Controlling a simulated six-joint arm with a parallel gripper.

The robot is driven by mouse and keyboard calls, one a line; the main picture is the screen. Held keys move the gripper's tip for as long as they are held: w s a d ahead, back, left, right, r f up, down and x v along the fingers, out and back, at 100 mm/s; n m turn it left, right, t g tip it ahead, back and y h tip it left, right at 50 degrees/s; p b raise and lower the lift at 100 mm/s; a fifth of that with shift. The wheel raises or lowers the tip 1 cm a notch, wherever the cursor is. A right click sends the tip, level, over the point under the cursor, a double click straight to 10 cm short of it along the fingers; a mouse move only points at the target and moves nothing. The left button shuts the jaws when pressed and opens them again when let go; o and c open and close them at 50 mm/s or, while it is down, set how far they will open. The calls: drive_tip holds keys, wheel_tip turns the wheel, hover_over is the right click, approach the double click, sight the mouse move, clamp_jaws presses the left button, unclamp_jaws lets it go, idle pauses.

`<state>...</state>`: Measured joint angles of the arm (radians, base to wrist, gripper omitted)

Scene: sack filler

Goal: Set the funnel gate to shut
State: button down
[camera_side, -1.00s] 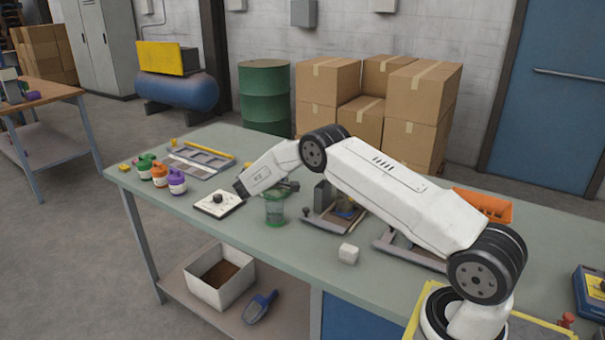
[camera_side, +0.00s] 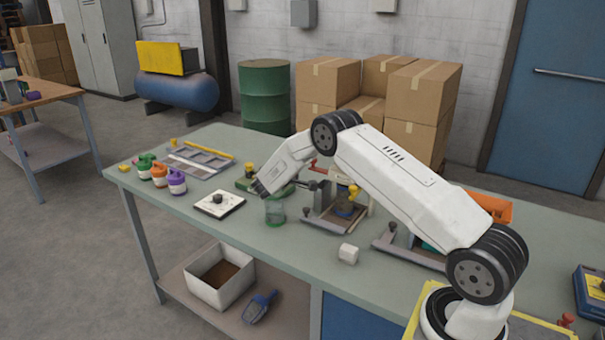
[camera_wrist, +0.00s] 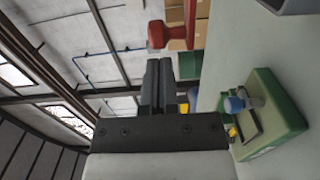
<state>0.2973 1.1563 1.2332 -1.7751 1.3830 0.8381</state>
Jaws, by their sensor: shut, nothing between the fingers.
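The sack filler (camera_side: 338,208) stands mid-bench, a small stand with a yellow knob (camera_side: 353,191) and a grey base. A red handle (camera_side: 313,163) shows at its upper left, behind my gripper. In the wrist view a red handle (camera_wrist: 168,34) lies just beyond my fingertips. I cannot tell whether it belongs to the funnel gate, or how the gate is set. My gripper (camera_side: 318,186) is shut and empty, pointing right toward the filler. Its dark fingers (camera_wrist: 160,72) also show in the wrist view, apparently clear of the handle. My arm hides part of the filler's right side.
A green cup (camera_side: 275,212), a white plate with a dark knob (camera_side: 219,204) and a white cube (camera_side: 348,253) lie near the front. Several coloured bottles (camera_side: 160,174) stand left. A green block (camera_wrist: 275,115) with a blue knob shows at the wrist view's right.

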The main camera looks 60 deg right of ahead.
drive_tip(key=shift+s, duration=0.1)
idle(0.3)
drive_tip(key=shift+s, duration=1.65)
approach(314, 163)
drive_tip(key=w+a, duration=0.1)
drive_tip(key=w, duration=0.1)
drive_tip(key=w+a, duration=0.2)
drive_tip(key=shift+r, duration=0.2)
